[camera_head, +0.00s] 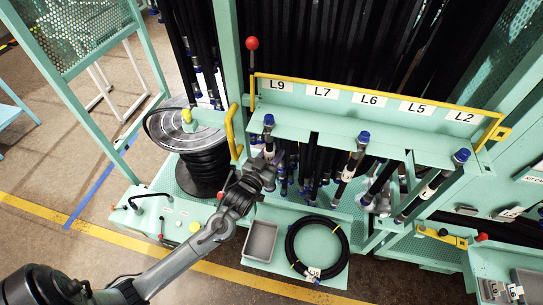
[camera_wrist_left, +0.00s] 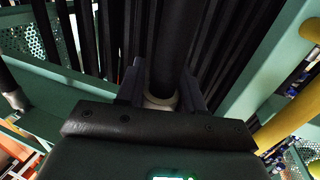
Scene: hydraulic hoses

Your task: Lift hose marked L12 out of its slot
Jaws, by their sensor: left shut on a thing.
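My left gripper (camera_head: 265,165) is at the left end of the hose rack (camera_head: 330,145). It is shut on a dark hose (camera_head: 269,143) with a blue end cap, which stands nearly upright below the L9 label. In the left wrist view the black hose (camera_wrist_left: 173,45) runs between the two fingers (camera_wrist_left: 163,88), with a pale ring at its lower end. I cannot read an L12 mark on any hose; the rack labels show L9, L7, L6, L5 and L2. My right gripper is not in view.
Other blue-capped hoses (camera_head: 357,155) stand in the rack to the right. A yellow rail (camera_head: 380,88) frames the labels, and a yellow handle (camera_head: 231,132) is left of the gripper. A grey tray (camera_head: 260,241) and a coiled hose (camera_head: 291,243) lie on the front shelf.

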